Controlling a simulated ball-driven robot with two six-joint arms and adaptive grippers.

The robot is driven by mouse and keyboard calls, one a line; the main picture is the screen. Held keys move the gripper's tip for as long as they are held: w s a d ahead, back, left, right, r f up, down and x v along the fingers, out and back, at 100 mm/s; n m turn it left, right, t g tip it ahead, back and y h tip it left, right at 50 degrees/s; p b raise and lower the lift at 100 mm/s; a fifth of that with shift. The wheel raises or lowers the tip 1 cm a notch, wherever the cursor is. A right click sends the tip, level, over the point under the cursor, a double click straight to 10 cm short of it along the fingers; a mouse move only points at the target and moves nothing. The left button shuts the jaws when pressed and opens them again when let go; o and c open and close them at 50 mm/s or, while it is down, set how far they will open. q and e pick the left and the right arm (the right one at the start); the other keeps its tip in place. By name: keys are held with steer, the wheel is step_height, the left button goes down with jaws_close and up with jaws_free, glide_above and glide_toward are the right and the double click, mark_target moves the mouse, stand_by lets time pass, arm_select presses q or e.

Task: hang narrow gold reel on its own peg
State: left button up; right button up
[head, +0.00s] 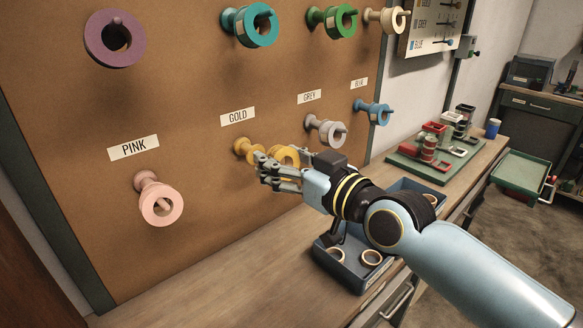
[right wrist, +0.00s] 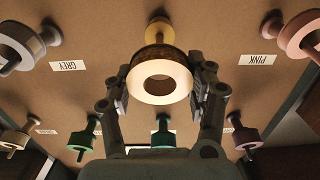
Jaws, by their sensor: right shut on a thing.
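The narrow gold reel (right wrist: 160,76) is between the fingers of my right gripper (right wrist: 161,90), shut on its sides. In the right wrist view its pale face and open hole point at the camera. In the head view the reel (head: 287,155) is partly hidden by the fingers of my right gripper (head: 280,172). The gold peg (head: 247,148), under the GOLD label (head: 237,117), stands just left of the reel. In the right wrist view the peg's flanged base (right wrist: 160,33) shows behind the reel's rim. No peg tip shows in the hole, and I cannot tell whether they touch. My left gripper is out of view.
Neighbouring pegs hold a pink reel (head: 160,205), a grey reel (head: 332,132) and a blue reel (head: 379,115). More reels hang in the row above. A blue tray (head: 345,275) with loose rings sits on the bench under my right arm. The bench at left is clear.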

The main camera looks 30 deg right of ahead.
steer(key=shift+w+a+f+b, duration=0.2)
steer(key=shift+w+b, duration=0.25)
steer(key=shift+w, duration=0.45)
steer(key=shift+w+a+f+b, duration=0.1)
steer(key=shift+w+f+b, duration=0.3)
steer(key=shift+w, duration=0.45)
steer(key=shift+w+a+f+b, duration=0.1)
steer(key=shift+w+f+b, duration=0.1)
steer(key=shift+w+b, duration=0.5)
steer(key=shift+w, duration=0.2)
steer(key=o, duration=1.2)
steer(key=shift+s, duration=0.15)
steer(key=s+d, duration=0.1)
steer(key=s, duration=1)
steer(key=shift+s+d+r, duration=0.3)
steer(key=shift+s+d, duration=0.05)
steer(key=shift+f, duration=0.1)
